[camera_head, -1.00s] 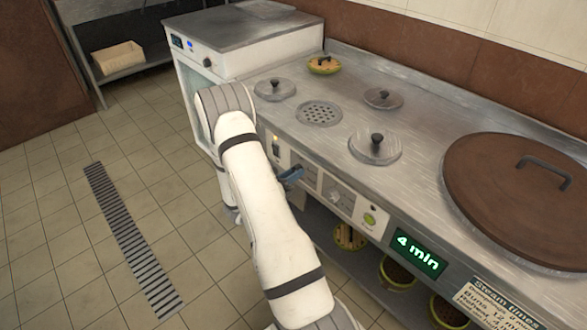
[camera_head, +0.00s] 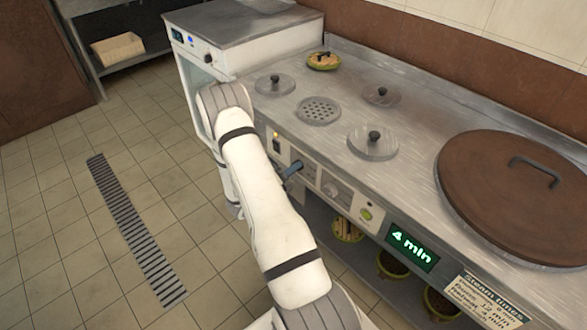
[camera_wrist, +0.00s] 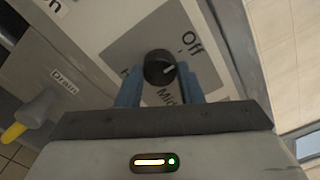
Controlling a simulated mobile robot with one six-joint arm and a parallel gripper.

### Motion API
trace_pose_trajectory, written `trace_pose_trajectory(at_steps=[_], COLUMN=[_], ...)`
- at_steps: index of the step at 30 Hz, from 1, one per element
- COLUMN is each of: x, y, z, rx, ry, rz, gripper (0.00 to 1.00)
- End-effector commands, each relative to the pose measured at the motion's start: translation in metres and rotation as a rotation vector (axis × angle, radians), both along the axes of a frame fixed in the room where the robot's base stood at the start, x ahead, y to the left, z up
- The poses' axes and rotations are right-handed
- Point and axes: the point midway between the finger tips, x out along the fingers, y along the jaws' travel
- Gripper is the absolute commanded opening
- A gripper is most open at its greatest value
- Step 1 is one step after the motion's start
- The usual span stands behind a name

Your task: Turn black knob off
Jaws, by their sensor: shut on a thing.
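A third label is mostly hidden at the left finger. My gripper (camera_wrist: 159,80) has one blue finger on each side of the knob and is shut on it. In the head view, my gripper (camera_head: 291,170) is at the counter's front panel, and the knob cannot be made out there.
A "Drain" label and a yellow-tipped valve (camera_wrist: 25,122) are at the left in the wrist view. The steel counter (camera_head: 330,145) carries several small lids and a big brown lid (camera_head: 520,190). Bowls (camera_head: 393,266) stand on the shelf below. Tiled floor is free at left.

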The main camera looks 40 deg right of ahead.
Motion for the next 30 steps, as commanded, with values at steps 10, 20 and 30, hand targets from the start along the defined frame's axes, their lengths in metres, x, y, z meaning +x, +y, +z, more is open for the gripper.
trace_pose_trajectory(at_steps=[10,20,30], x=[0.001,0.000,0.000], y=[0.001,0.000,0.012], z=[-0.001,0.000,0.000], rx=[0.000,0.000,0.001], ry=[0.003,0.002,0.002], rz=[0.005,0.001,0.003], gripper=[0.11,0.55,0.55])
